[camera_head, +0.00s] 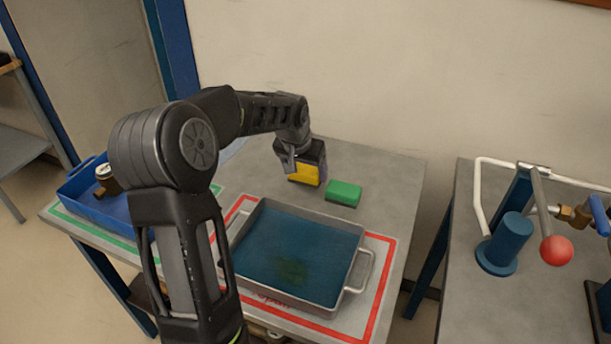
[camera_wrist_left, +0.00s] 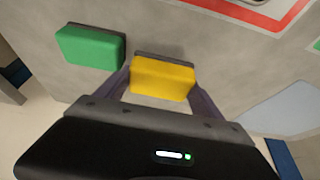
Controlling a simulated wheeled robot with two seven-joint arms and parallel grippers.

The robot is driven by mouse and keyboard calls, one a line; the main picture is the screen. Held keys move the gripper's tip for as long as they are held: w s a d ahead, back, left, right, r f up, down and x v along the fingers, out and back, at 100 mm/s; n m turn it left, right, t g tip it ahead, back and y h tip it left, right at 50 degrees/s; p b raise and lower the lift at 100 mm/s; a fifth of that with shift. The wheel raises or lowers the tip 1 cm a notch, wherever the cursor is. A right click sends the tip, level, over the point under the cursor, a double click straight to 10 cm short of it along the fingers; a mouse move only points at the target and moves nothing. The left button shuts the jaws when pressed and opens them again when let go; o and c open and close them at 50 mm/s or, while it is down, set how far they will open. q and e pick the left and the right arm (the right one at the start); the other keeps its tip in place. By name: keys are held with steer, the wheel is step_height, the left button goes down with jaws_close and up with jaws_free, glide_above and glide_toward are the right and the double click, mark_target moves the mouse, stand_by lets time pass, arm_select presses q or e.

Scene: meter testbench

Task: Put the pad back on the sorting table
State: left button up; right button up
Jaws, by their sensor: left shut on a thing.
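My left gripper (camera_head: 304,171) is shut on a yellow pad (camera_head: 304,174) at the back of the grey sorting table (camera_head: 385,192). In the left wrist view the yellow pad (camera_wrist_left: 162,78) sits between the two fingers of the gripper (camera_wrist_left: 162,85), with a grey layer along its edge. I cannot tell whether the pad touches the table top or is just above it. A green pad (camera_head: 344,193) lies on the table to the right of the yellow one; it also shows in the left wrist view (camera_wrist_left: 90,46). My right gripper is not in view.
A metal tray (camera_head: 357,264) with dark blue contents stands inside a red outline in front of the pads. A blue bin (camera_head: 92,208) holding a gauge (camera_head: 104,172) stands at the left. A bench with a blue post (camera_head: 506,243) and red-knobbed lever (camera_head: 556,250) stands right.

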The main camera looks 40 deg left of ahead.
arm_select(q)
steer(key=shift+f, duration=1.2)
steer(key=shift+f, duration=0.1)
steer(key=o, duration=1)
steer(key=shift+o, duration=0.2)
steer(key=shift+r, duration=0.25)
steer(key=v, duration=1.1)
steer(key=shift+s+r, duration=0.25)
steer(key=shift+r, duration=0.05)
